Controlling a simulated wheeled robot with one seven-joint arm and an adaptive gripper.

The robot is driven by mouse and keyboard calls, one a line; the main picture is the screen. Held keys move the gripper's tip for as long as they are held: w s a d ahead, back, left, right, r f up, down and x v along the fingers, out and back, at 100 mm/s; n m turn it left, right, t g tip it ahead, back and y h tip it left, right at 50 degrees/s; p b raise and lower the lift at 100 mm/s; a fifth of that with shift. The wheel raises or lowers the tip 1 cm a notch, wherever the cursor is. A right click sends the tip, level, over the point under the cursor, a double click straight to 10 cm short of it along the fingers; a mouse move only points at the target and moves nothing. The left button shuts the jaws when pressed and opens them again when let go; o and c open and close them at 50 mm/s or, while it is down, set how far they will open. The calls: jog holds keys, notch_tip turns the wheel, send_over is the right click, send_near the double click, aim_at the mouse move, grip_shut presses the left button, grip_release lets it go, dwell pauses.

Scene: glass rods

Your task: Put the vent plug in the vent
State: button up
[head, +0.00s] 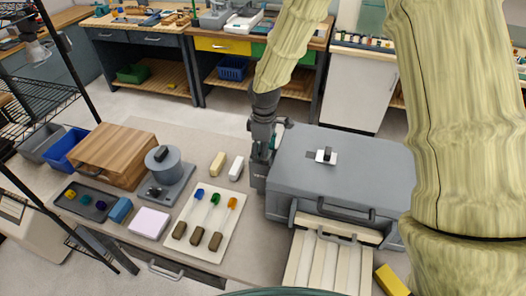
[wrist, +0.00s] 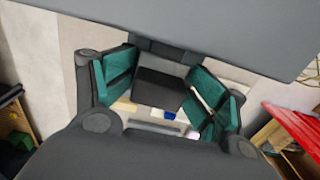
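On top of the large grey box (head: 345,176) in the head view sits a small white square piece (head: 331,159) with a black part standing on it. It looks like the vent area, but I cannot tell vent from plug there. My gripper (head: 262,158) is low at the left side of the grey box, apart from the white piece. In the wrist view its green-padded fingers (wrist: 160,88) stand on either side of a dark block. I cannot tell whether they grip this block or it lies beyond them.
A tray with several rods (head: 231,219), cream and white blocks (head: 217,164), a round grey device (head: 163,172) and a wooden box (head: 113,155) stand left of the grey box. Its front has a handle (head: 345,209). A yellow block (head: 391,280) lies at the front right.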

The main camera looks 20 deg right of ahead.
jog(key=shift+w+r, duration=0.15)
jog(key=shift+r, duration=0.55)
notch_tip(320, 180, up, 12)
jog(key=b, duration=0.4)
jog(key=shift+b, duration=0.3)
